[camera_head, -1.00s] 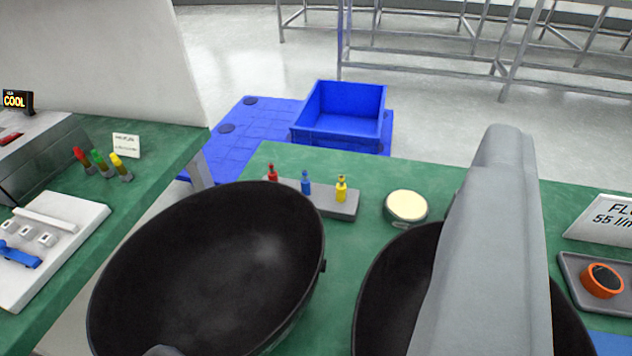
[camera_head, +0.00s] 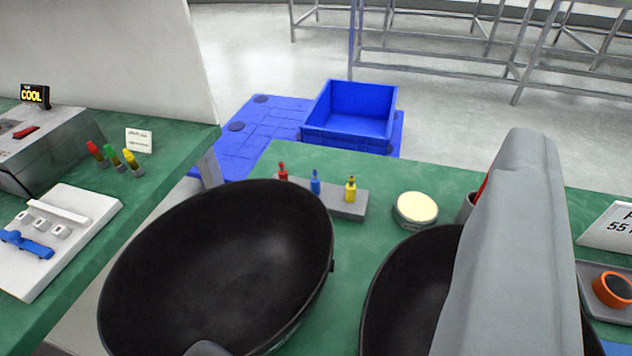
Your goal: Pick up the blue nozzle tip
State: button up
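The blue nozzle tip (camera_head: 315,184) stands upright in a grey holder block (camera_head: 347,209) on the green bench, between a red tip (camera_head: 283,172) and a yellow tip (camera_head: 350,189). The lower part of the red tip and the left end of the block are hidden behind a large dark round shape in the foreground. The blue tip itself is in plain sight and nothing touches it from above. The fingers of my gripper do not show; large dark and grey parts, seemingly of my own arm, fill the lower middle and right.
A round cream-topped container (camera_head: 416,208) stands right of the block. An orange ring (camera_head: 614,288) lies in a grey tray at the right edge. On the left bench (camera_head: 75,268) are red, green and yellow tips and a white board. A blue crate (camera_head: 350,110) stands behind.

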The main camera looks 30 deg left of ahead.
jog(key=shift+o, duration=0.6)
jog(key=m+g, duration=1.2)
jog(key=g, duration=0.5)
send_over(315, 170)
notch_tip(315, 170, down, 10)
jog(key=f, duration=1)
jog(key=shift+a+f, duration=0.2)
jog(key=shift+f, duration=0.05)
jog(key=shift+d+f, duration=0.2)
jog(key=shift+f, duration=2.75)
jog(key=shift+n, duration=0.3)
jog(key=shift+c, duration=0.4)
grip_shut()
